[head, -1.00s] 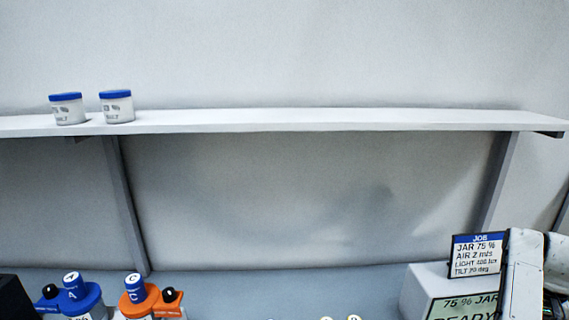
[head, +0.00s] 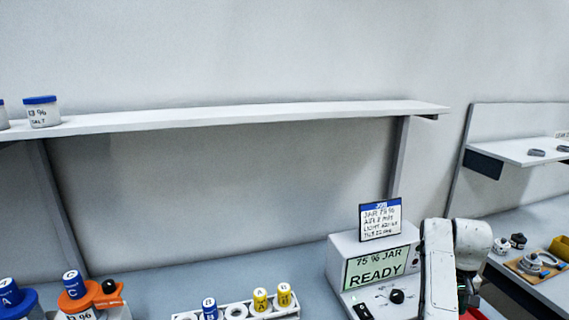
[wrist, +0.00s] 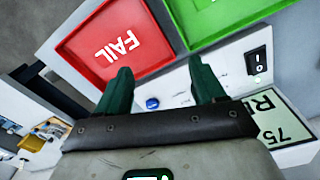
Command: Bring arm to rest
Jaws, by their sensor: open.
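My gripper (wrist: 162,88) is open and empty in the wrist view, its two dark green fingers spread apart. It hangs over the front of a white device, close to a red tray marked FAIL (wrist: 105,42) and a green tray (wrist: 225,18). In the head view my white arm stands at the lower right, in front of the device (head: 341,248) whose display reads "75 % JAR READY". The gripper's fingers are not visible in the head view.
A job card (head: 380,220) stands on the device. A shelf (head: 250,115) carries salt jars (head: 42,112). A side bench (head: 545,225) holds small parts.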

